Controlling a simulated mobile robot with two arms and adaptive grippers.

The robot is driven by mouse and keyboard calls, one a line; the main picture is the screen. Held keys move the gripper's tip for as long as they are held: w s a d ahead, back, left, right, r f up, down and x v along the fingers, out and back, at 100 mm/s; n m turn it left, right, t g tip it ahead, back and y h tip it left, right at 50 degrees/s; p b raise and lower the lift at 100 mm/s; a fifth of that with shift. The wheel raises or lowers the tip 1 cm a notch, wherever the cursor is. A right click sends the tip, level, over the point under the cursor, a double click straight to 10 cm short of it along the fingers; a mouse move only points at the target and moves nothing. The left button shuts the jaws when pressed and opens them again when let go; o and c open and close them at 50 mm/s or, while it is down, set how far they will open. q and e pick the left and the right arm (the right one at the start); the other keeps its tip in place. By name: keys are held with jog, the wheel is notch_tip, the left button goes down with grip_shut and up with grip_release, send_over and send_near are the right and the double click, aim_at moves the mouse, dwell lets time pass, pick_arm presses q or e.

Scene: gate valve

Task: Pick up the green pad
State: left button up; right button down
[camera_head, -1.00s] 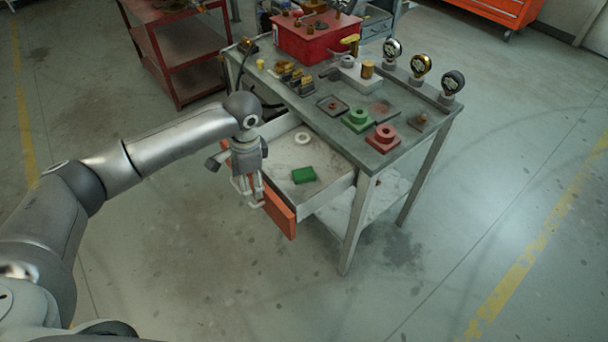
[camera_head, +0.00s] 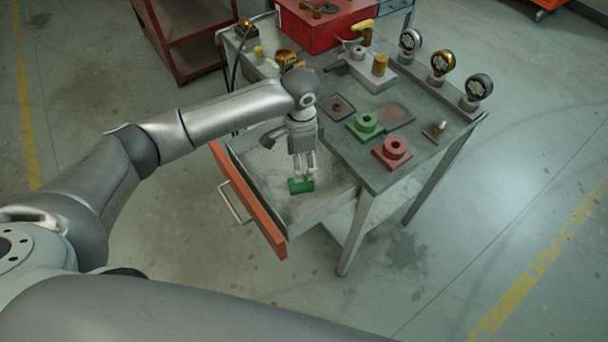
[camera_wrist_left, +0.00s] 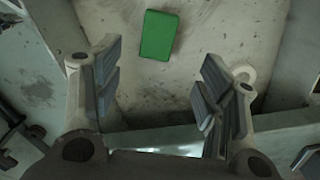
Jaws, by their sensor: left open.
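The green pad (camera_head: 301,187) lies in the open drawer (camera_head: 250,165) of the workbench. My left gripper (camera_head: 303,174) is pointing down over the drawer and covers part of the pad in the head view. In the left wrist view the green pad (camera_wrist_left: 159,35) lies flat on the drawer floor, beyond the fingertips and roughly centred between them. The left gripper (camera_wrist_left: 160,85) is open with nothing between its fingers. The pad looks apart from both fingers. My right gripper is not in view.
The drawer has grey walls and an orange front (camera_head: 250,205). The bench top (camera_head: 375,182) carries green and red blocks, gauges and a red box (camera_head: 325,25).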

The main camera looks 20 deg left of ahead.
aim_at(300, 184)
pick_arm(q)
jog(key=f, duration=0.1)
jog(key=s+f, duration=0.1)
jog(key=f, duration=0.1)
jog(key=shift+f, duration=0.15)
jog(key=shift+w+f, duration=0.1)
jog(key=shift+f, duration=0.2)
notch_tip(300, 184, down, 5)
jog(key=shift+w+a+r, duration=0.1)
jog(key=c, duration=0.9)
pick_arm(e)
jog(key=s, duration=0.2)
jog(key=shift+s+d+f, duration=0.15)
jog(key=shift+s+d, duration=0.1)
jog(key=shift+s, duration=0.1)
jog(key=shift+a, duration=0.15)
